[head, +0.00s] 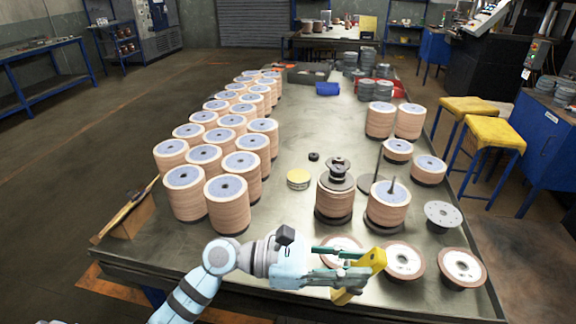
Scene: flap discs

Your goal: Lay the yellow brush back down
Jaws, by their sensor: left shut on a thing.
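My left gripper (350,271) reaches in from the lower left over the table's front edge. It is shut on the yellow brush (376,259), which is tilted and seems to be held above the table. The gripper's fingers hide part of the brush, and its bristles cannot be made out clearly. The metal-topped table (285,215) lies beneath. My right gripper is not in view.
Several tall stacks of flap discs (228,205) fill the table's left side. More stacks stand right of centre, one with dark hub pieces (338,168) on top. Single discs (403,262) lie along the front right.

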